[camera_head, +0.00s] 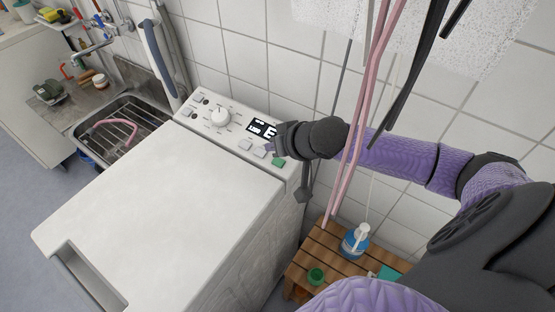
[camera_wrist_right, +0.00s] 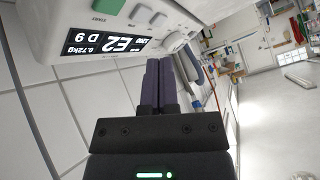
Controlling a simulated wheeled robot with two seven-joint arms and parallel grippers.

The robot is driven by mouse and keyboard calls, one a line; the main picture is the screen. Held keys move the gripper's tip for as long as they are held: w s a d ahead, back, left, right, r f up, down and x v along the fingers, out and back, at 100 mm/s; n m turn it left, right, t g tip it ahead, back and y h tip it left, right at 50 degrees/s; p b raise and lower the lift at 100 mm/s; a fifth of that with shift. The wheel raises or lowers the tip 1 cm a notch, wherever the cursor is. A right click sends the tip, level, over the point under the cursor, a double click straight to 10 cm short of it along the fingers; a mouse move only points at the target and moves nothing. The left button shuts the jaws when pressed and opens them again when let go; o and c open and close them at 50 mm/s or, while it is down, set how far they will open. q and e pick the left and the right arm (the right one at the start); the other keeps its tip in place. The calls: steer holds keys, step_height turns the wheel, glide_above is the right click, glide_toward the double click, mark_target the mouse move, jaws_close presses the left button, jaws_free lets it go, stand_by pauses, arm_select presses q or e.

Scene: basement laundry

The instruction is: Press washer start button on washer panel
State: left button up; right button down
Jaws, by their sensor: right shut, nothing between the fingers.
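The white washer (camera_head: 165,195) stands in the middle of the head view, with its control panel (camera_head: 190,113) along the back edge. The green start button (camera_head: 278,162) is at the panel's right end, close beside my right gripper (camera_head: 271,147). In the right wrist view the green button (camera_wrist_right: 103,5) is at the top left, with START lettered by it. My right gripper (camera_wrist_right: 158,62) is shut and empty there, its tips near the lit display (camera_wrist_right: 105,45) and grey buttons. Contact cannot be told. My left gripper is not in view.
A round white dial (camera_head: 221,117) sits left of the display. Pink and dark cords (camera_head: 358,130) hang in front of my right arm. A slatted wooden stand (camera_head: 318,248) with a blue bottle (camera_head: 354,243) is right of the washer. A sink (camera_head: 120,125) is at left.

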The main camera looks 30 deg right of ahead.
mark_target(278, 169)
steer(key=f+b, duration=0.3)
steer(key=shift+w+d+f, duration=0.2)
steer(key=shift+d, duration=0.2)
steer(key=shift+w+d+f+b, duration=0.1)
steer(key=shift+d+f+b, duration=0.2)
steer(key=shift+f+b, duration=0.35)
steer(key=shift+f, duration=0.2)
stand_by(1.0)
steer(key=shift+d+f, duration=0.15)
steer(key=shift+f, duration=0.2)
